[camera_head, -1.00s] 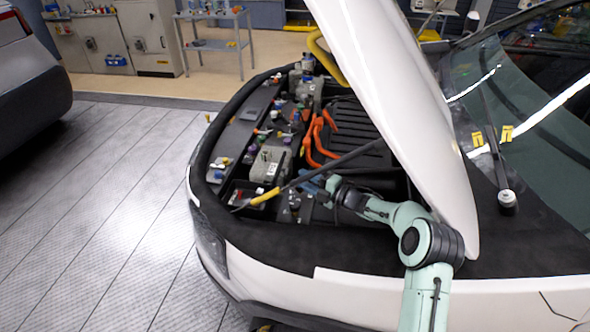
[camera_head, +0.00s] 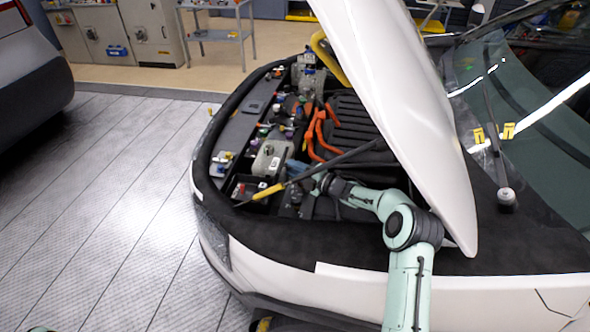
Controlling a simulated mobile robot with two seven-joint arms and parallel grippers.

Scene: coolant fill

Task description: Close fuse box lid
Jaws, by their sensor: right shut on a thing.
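My right gripper (camera_head: 299,168) reaches from the lower right into the open engine bay. It is shut on a small dark part among the bay's components, which I take to be the fuse box lid. The fingers and the lid are small and blurred, so the lid's angle cannot be told. A dark open-topped box (camera_head: 240,188) with small red parts sits at the bay's front left, but I cannot tell whether it is the fuse box. My left gripper is not in view.
The raised white hood (camera_head: 395,95) hangs close above my right arm. A dark prop rod with a yellow grip (camera_head: 268,192) crosses the bay close to the gripper. Orange cables (camera_head: 319,133) lie behind it. The floor at left (camera_head: 110,220) is clear.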

